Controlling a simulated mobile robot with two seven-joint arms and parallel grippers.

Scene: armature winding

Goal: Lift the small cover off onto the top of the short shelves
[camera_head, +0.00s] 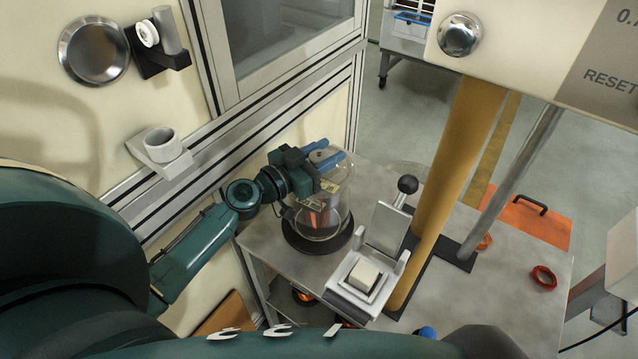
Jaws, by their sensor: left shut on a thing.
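The small cover (340,205) is a clear, glass-like jar in the middle of the view. It stands upright over a copper-coloured wound part (318,212) and a round black base (318,246). I cannot tell whether its rim touches the base. My left gripper (323,157) reaches in from the left, its blue fingers shut on the knob at the top of the cover. The grey top of the short shelves (268,246) is under the base, with shelf space below it. My right gripper cannot be made out clearly; only a small blue tip (427,332) shows at the bottom edge.
A metal fixture with a black ball lever (407,185) stands just right of the cover. The wall panel is close on the left.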

